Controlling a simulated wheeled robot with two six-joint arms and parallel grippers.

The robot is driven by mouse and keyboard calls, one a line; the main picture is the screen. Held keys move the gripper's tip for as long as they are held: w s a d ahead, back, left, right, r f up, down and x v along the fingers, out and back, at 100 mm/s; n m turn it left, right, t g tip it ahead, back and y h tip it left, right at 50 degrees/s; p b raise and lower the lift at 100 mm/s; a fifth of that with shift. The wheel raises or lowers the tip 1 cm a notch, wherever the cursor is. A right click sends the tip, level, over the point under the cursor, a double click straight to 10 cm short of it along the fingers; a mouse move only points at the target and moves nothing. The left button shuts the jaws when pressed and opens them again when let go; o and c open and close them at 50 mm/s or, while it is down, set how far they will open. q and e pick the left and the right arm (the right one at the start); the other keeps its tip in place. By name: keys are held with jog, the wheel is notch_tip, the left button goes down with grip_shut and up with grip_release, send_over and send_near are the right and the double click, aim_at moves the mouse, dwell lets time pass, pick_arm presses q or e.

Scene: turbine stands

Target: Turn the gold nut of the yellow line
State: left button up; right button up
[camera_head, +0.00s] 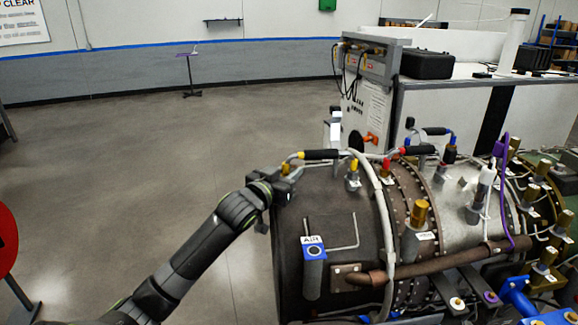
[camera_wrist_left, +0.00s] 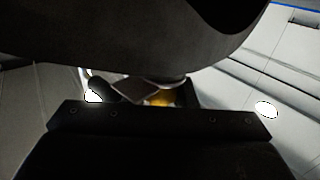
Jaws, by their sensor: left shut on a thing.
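The yellow line, a black-sleeved hose with yellow ends (camera_head: 320,154), runs along the top left of the dark turbine casing (camera_head: 325,205). A gold-yellow nut (camera_head: 285,169) is at its left end. My left gripper (camera_head: 289,178) is at this nut, reaching in from the left, and is shut on it. In the left wrist view a small gold patch of the nut (camera_wrist_left: 161,98) shows between dark gripper parts. Most of the nut and the fingertips are hidden or in shadow. My right gripper is not in view.
A second yellow fitting (camera_head: 353,167) stands on the casing to the right, beside a pale hose (camera_head: 377,200). Red, blue and purple lines lie further right. A blue AIR block (camera_head: 313,262) is on the casing front.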

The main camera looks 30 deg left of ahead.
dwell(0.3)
pick_arm(q)
jog(key=o, duration=1)
jog(key=shift+w+f, duration=0.1)
jog(key=shift+w, duration=0.1)
jog(key=shift+s, duration=0.1)
jog(key=shift+s, duration=0.55)
jog(key=s+b, duration=0.2)
jog(key=s, duration=1.4)
